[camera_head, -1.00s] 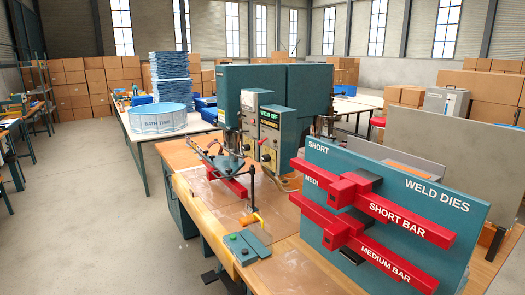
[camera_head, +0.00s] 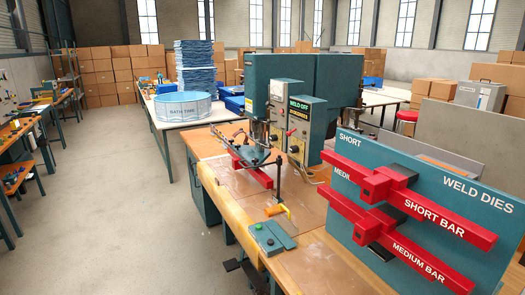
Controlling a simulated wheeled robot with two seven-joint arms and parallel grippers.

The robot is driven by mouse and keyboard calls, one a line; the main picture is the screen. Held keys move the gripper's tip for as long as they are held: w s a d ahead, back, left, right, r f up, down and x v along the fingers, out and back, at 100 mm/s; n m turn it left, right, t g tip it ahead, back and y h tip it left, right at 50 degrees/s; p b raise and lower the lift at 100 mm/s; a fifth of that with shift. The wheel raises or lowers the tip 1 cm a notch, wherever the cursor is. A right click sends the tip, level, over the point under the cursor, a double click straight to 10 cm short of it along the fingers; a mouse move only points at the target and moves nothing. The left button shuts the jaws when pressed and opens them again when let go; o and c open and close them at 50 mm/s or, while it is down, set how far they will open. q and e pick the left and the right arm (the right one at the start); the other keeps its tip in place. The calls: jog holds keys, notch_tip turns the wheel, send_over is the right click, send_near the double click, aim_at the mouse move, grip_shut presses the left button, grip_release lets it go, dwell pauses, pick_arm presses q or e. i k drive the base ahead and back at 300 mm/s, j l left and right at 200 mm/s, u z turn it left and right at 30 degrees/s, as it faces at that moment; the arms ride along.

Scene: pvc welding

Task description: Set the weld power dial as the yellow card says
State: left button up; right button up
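The welding machine (camera_head: 332,90) is a large teal unit on the wooden workbench. I cannot make out a yellow card. Neither of my grippers is in view.
A teal WELD DIES board (camera_head: 400,225) with a red short bar (camera_head: 425,212) and a red medium bar (camera_head: 415,255) stands at the right front. A green button box (camera_head: 270,237) sits at the bench's front edge. Open floor (camera_head: 130,230) lies to the left.

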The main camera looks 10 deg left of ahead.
aim_at(294, 149)
jog(key=i+j, duration=0.4)
jog(key=j, duration=0.15)
jog(key=i+j+z, duration=0.1)
jog(key=i+j, duration=0.3)
jog(key=j, duration=0.2)
jog(key=i+j, duration=0.4)
jog(key=j, duration=0.15)
jog(key=i+j+z, duration=0.1)
jog(key=i+j, duration=0.25)
jog(key=j, duration=0.25)
jog(key=i+j, duration=0.4)
jog(key=j, duration=0.25)
jog(key=i+j, duration=0.35)
jog(key=j, duration=0.25)
jog(key=i+j+z, duration=0.1)
jog(key=i+j, duration=0.25)
jog(key=j, duration=0.3)
jog(key=i+j, duration=0.35)
jog(key=j, duration=0.3)
jog(key=z, duration=2.05)
